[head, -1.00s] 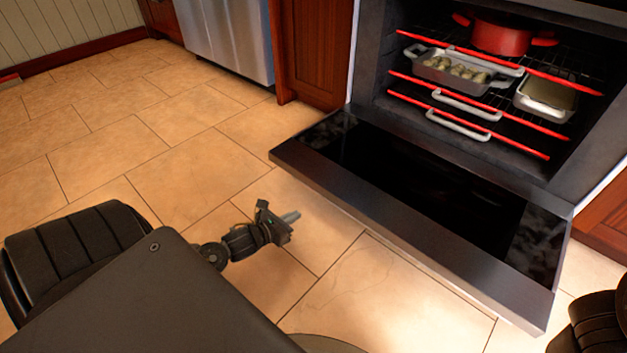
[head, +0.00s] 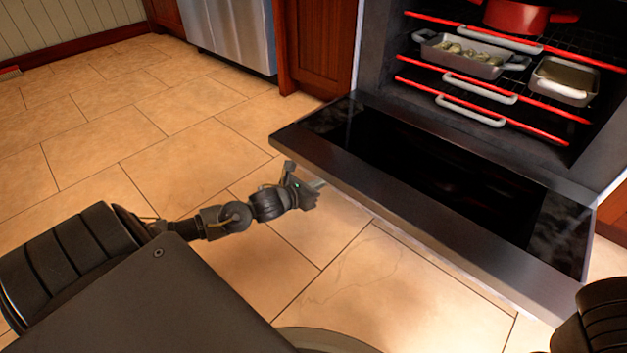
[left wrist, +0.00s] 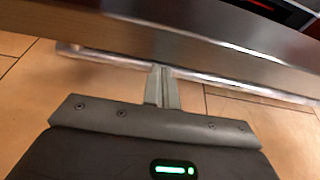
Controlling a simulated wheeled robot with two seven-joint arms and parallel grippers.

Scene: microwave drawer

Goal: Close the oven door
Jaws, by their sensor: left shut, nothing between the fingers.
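The oven door (head: 440,220) is swung down open, with its dark glass inner side facing up, in front of the oven (head: 375,65). My left gripper (head: 318,185) is shut and empty beside the door's front edge, near its left end. In the left wrist view, the shut fingers (left wrist: 162,88) point at the door's edge (left wrist: 190,45) and a long metal handle bar (left wrist: 110,60) along it. I cannot tell whether the fingertips touch the bar. My right gripper is not in view.
Inside the oven are racks with red front bars, a red pot (head: 515,15), a grey baking dish (head: 460,55) and another dish (head: 565,82). Wooden cabinets and a steel appliance (head: 235,35) stand behind. The tiled floor (head: 110,140) at left is clear.

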